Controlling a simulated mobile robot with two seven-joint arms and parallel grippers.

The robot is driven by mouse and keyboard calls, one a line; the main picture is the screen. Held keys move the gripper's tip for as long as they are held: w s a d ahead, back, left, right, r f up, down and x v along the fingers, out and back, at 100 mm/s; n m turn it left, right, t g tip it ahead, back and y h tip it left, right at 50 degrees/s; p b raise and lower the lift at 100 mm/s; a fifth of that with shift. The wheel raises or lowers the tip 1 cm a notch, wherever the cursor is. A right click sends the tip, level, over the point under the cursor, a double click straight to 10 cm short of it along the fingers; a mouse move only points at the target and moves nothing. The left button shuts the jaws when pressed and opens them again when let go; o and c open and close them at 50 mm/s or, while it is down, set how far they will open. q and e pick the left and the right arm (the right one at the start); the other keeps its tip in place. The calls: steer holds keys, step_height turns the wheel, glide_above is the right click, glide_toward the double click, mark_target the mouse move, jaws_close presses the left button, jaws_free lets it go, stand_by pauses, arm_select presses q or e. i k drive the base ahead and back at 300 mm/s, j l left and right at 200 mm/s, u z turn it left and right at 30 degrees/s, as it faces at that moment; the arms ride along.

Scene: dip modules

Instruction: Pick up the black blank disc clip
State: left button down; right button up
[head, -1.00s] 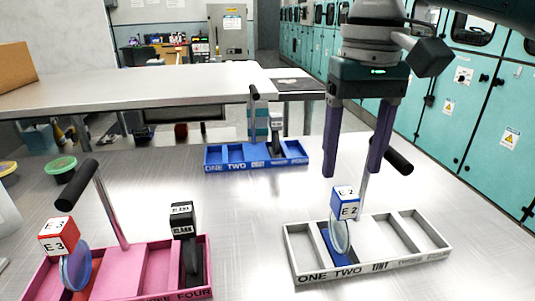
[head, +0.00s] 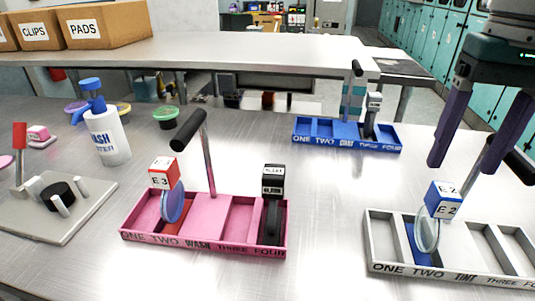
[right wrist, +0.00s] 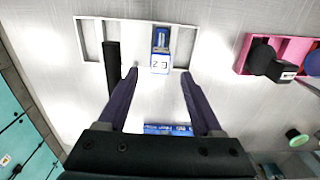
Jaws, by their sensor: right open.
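A black clip with a white-labelled black top (head: 273,182) stands upright in compartment four of the pink tray (head: 238,215); its label looks like BLANK. Another dark clip (head: 371,112) with a pale top label stands in the blue tray (head: 325,130) farther back. My right gripper (head: 463,168) is open and empty, pointing down above the white tray (head: 385,262), right of the pink tray and apart from the black clip. In the right wrist view, the open fingers (right wrist: 160,75) have nothing between them, and the pink tray (right wrist: 246,54) lies to the right. My left gripper is not in view.
A blue-labelled E2 clip (head: 443,198) stands in the white tray under my right gripper. A red-labelled E3 clip (head: 164,172) and an upright handle (head: 208,150) rise from the pink tray. A wash bottle (head: 106,132) stands left. Bare table separates the pink and white trays.

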mark_target(273, 178)
steer(key=i+j+z, duration=0.15)
steer(key=j, duration=0.2)
steer(key=i+j+z, duration=0.15)
steer(key=j, duration=0.25)
steer(key=j+z, duration=0.15)
steer(key=j, duration=0.2)
steer(key=i+j+z, duration=0.15)
steer(key=j, duration=0.3)
